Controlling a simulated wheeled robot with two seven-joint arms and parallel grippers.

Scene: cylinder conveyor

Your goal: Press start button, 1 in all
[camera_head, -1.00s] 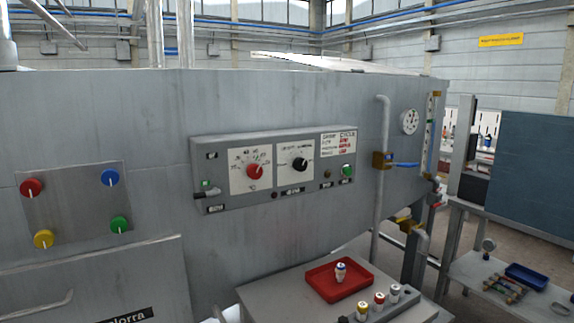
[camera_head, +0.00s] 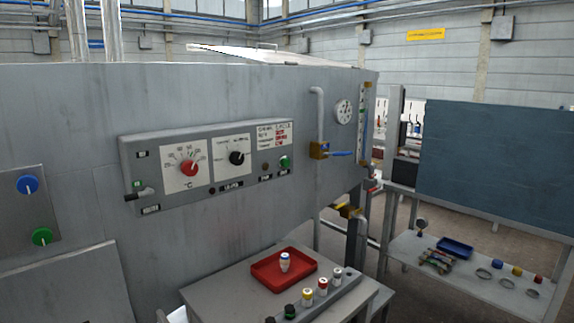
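The grey control panel (camera_head: 205,165) is mounted on the front of the large metal machine. A green button (camera_head: 285,162) sits at the panel's right end, with a small dark label under it. Another small green part (camera_head: 138,186) is at the panel's left end beside a dark lever-like piece. The labels are too small to read, so I cannot tell which is the start button. Neither of my grippers is in view.
A red dial (camera_head: 189,168) and a black dial (camera_head: 236,158) sit on the panel. Below, a grey table (camera_head: 215,290) carries a red tray (camera_head: 262,277) with one cylinder and a row of several cylinders. A shelf (camera_head: 465,274) stands at right.

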